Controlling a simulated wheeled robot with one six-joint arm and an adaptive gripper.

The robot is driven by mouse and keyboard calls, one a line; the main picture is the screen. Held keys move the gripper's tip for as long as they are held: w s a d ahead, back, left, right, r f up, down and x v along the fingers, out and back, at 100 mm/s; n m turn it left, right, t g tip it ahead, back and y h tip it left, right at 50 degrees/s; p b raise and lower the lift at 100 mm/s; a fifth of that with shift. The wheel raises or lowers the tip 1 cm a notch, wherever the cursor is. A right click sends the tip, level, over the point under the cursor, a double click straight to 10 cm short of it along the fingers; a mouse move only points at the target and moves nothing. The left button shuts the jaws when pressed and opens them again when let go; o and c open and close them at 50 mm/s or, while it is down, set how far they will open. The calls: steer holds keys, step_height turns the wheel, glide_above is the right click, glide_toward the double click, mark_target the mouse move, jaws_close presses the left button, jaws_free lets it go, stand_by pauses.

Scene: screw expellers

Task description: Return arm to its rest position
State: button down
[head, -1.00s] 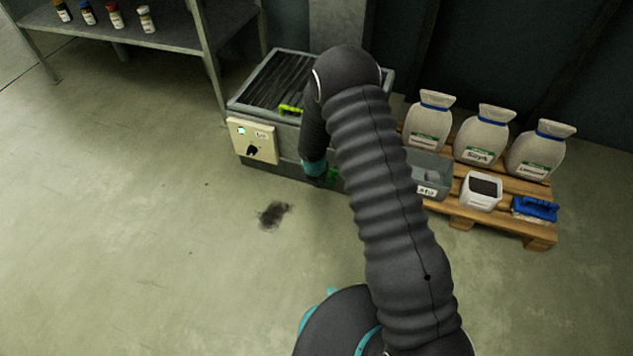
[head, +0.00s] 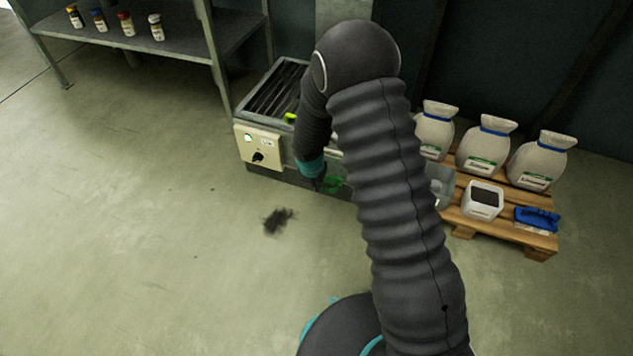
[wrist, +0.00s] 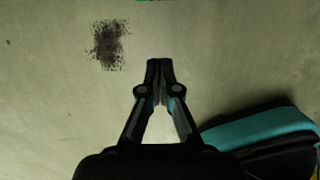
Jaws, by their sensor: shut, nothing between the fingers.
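My gripper (wrist: 160,68) is shut and empty in the wrist view, with its fingertips together above the bare floor. In the head view my arm rises from the bottom, bends at the top and comes down in front of the screw expeller machine (head: 268,92). The gripper itself is mostly hidden there behind the end of the arm. A dark patch of dirt (head: 278,220) lies on the floor, and it also shows in the wrist view (wrist: 108,45), ahead and left of the fingertips.
A control box (head: 258,146) with a lit green light is on the machine's front. At right, a wooden pallet (head: 500,228) holds several sacks (head: 487,146), a white container (head: 482,201) and a blue brush (head: 536,217). A shelf (head: 175,38) with bottles stands upper left. The floor at left is clear.

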steer(key=shift+r, duration=0.15)
steer(key=s+d+m+g+h, duration=0.1)
steer(key=s+d+m+g, duration=0.15)
steer(key=s+m, duration=0.55)
steer(key=s+d+r+m+t, duration=0.2)
steer(key=s+d+r+m, duration=0.2)
steer(key=r, duration=0.9)
steer(key=s+d+r+m+t+y+p, duration=0.1)
steer(key=s+d+r+m, duration=0.4)
steer(key=s+r+m, duration=0.5)
steer(key=s+d+r+m+t+y+p, duration=0.1)
steer(key=s+d+r+m, duration=0.3)
steer(key=r, duration=1.3)
steer(key=shift+s+d+m+t, duration=0.35)
steer(key=shift+s+m+t, duration=0.5)
steer(key=shift+s+m, duration=1.5)
steer(key=shift+w+m, duration=0.65)
